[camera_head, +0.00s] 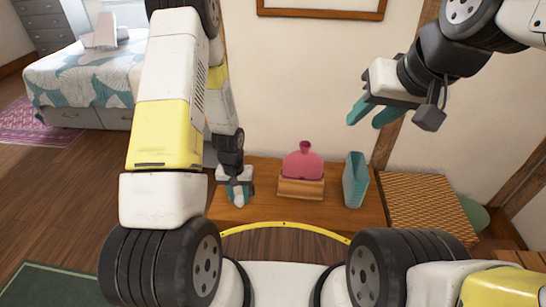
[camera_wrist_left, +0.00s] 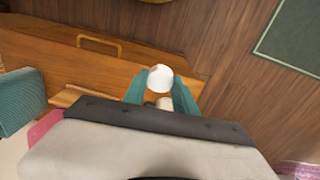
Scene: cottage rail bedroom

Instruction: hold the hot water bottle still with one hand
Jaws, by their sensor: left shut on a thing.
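The pink hot water bottle (camera_head: 303,162) stands upright with its neck up in a wooden holder (camera_head: 300,188) on the wooden bench. A pink part of it shows at the left edge of the left wrist view (camera_wrist_left: 43,126). My left gripper (camera_head: 238,193) is low over the left part of the bench, left of the bottle and apart from it. Its teal fingers are shut on a small white rounded thing (camera_wrist_left: 160,77). My right gripper (camera_head: 374,114) is raised in front of the wall, up and right of the bottle. Its teal fingers are apart, with nothing seen between them.
A teal ribbed container (camera_head: 355,180) stands on the bench (camera_head: 262,215) right of the bottle. A woven-topped box (camera_head: 428,208) is further right. A bed (camera_head: 85,75) is at the back left. The bench between my left gripper and the holder looks clear.

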